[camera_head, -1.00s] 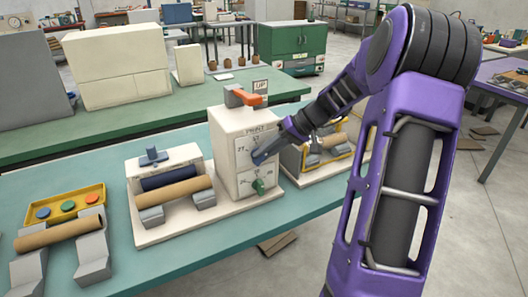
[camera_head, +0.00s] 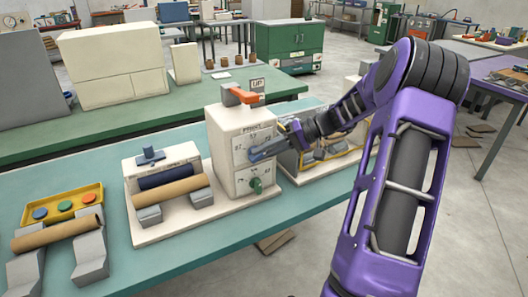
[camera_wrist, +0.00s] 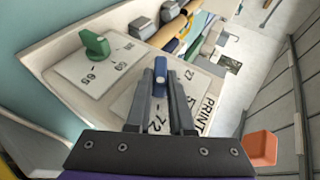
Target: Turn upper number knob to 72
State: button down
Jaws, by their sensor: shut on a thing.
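The upper knob is blue and sits on the front of a cream box (camera_head: 232,126). In the wrist view the blue knob (camera_wrist: 160,70) is between the two fingertips of my gripper (camera_wrist: 161,80), which is shut on it. A number 72 (camera_wrist: 140,128) shows on the upper dial plate (camera_wrist: 122,103) beside my fingers, with a 27 on the other side. I cannot tell which number the knob marks. In the head view my gripper (camera_head: 262,151) is at the upper dial and mostly hides the knob.
A green knob (camera_head: 256,184) is on the lower dial; it also shows in the wrist view (camera_wrist: 95,42). An orange lever (camera_head: 243,95) tops the box. A cardboard tube on a cradle (camera_head: 172,192) stands left. A yellow-framed unit (camera_head: 340,155) is right, behind my arm.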

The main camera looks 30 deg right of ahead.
jog(key=shift+a, duration=0.1)
jog(key=c, duration=0.8)
grip_release()
jog(key=p+v, duration=0.1)
jog(key=v, duration=1.6)
jog(key=shift+d, duration=0.25)
jog(key=shift+s, duration=0.1)
